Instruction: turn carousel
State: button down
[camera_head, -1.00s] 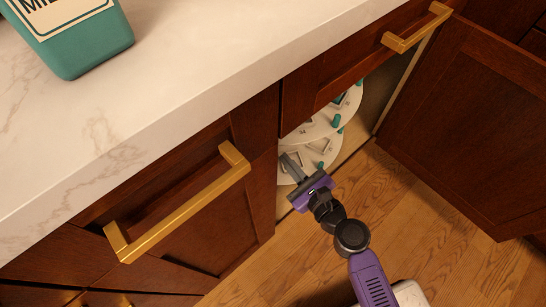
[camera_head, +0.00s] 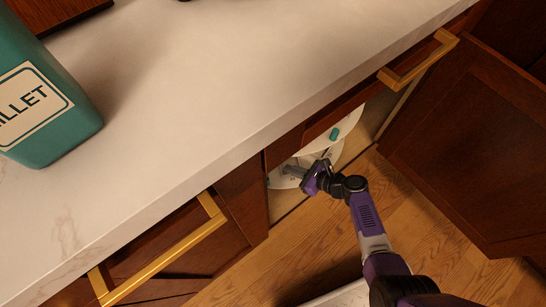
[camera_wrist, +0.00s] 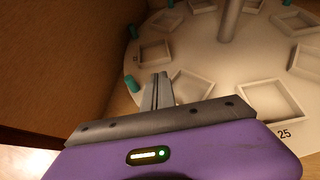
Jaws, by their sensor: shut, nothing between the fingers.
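The carousel is a white round two-tier turntable inside the open corner cabinet. In the head view its upper tier (camera_head: 322,143) and part of the lower tier (camera_head: 275,180) show, with the rest hidden by the counter. In the wrist view a tier (camera_wrist: 195,55) fills the top, with a central post (camera_wrist: 230,18), square framed pockets and teal pegs (camera_wrist: 131,84) at its rim. My gripper (camera_head: 287,170) reaches into the cabinet over the lower tier, fingers together and empty. In the wrist view the fingers (camera_wrist: 158,88) lie near a rim peg; contact cannot be told.
The cabinet door (camera_head: 470,140) stands open at the right. A marble counter (camera_head: 220,80) overhangs the opening, with a teal MILLET canister (camera_head: 60,130) on it. Gold handles (camera_head: 165,255) stick out from the fronts. The wooden floor (camera_head: 440,235) is clear at the right.

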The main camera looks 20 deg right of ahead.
jog(key=shift+w+a+f, duration=0.15)
jog(key=shift+f, duration=0.1)
jog(key=b+x, duration=0.5)
jog(key=x, duration=0.4)
jog(key=shift+b, duration=0.4)
jog(key=shift+w+a, duration=0.15)
jog(key=shift+w, duration=0.05)
jog(key=shift+a, duration=0.1)
